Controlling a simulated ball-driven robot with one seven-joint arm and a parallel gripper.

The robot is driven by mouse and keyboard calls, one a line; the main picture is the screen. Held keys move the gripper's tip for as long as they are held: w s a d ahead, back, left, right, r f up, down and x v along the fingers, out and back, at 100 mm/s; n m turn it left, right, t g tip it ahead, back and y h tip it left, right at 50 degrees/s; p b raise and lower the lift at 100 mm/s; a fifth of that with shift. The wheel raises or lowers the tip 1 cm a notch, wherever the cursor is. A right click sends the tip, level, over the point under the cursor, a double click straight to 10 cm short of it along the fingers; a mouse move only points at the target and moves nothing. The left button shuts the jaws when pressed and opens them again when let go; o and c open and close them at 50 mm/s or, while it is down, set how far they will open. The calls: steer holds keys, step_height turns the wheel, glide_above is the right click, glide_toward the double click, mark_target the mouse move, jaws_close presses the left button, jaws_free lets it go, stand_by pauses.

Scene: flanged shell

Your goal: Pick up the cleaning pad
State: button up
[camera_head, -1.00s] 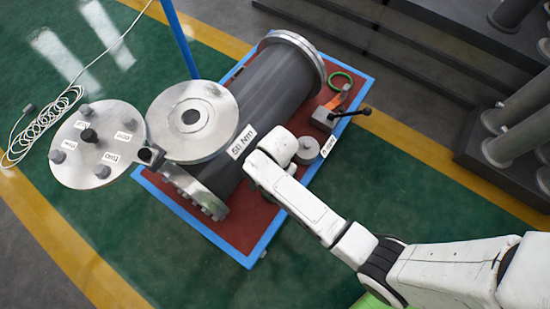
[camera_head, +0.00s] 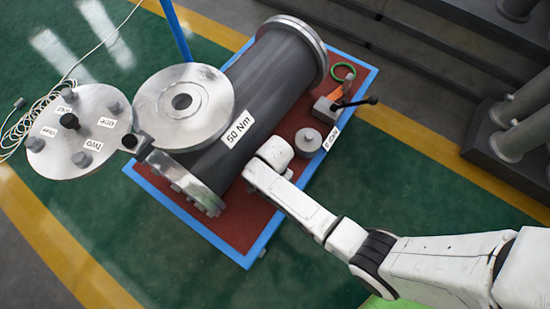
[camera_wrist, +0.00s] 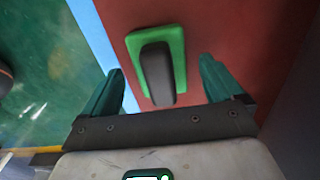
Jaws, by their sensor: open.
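The cleaning pad (camera_wrist: 179,45) is a green rectangular pad with a dark handle (camera_wrist: 157,73) on top. In the wrist view it lies on the red surface (camera_wrist: 230,30), close to its blue edge. My gripper (camera_wrist: 168,85) is open, with one green finger on each side of the pad's near end in the picture. The fingers appear apart from the pad, and nothing is held. In the head view the pad is hidden by my arm, and the fingers are not visible there.
A dark flanged shell (camera_head: 265,85) labelled "50 Nm" lies along the blue-edged red platform (camera_head: 239,231). A round cover with bolts (camera_head: 80,130) is at left. A small metal cylinder (camera_head: 308,141), a clamp block with lever (camera_head: 327,110) and a green ring (camera_head: 343,72) sit at right.

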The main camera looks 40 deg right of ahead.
steer(key=shift+f, duration=0.5)
steer(key=shift+c, duration=0.3)
steer(key=c, duration=1.1)
steer(key=shift+r, duration=0.15)
steer(key=shift+c, duration=0.2)
steer(key=shift+r+p, duration=0.45)
steer(key=shift+r, duration=0.15)
steer(key=r, duration=0.1)
steer(key=r+p, duration=0.1)
steer(key=shift+s+d+r+p, duration=0.1)
steer(key=shift+s+r+p, duration=0.2)
steer(key=shift+r, duration=0.1)
steer(key=s+d+r+p, duration=0.4)
steer(key=s+r+p, duration=0.2)
steer(key=s, duration=0.6)
step_height(320, 180, up, 3)
steer(key=shift+s+f, duration=0.1)
steer(key=shift+s, duration=0.25)
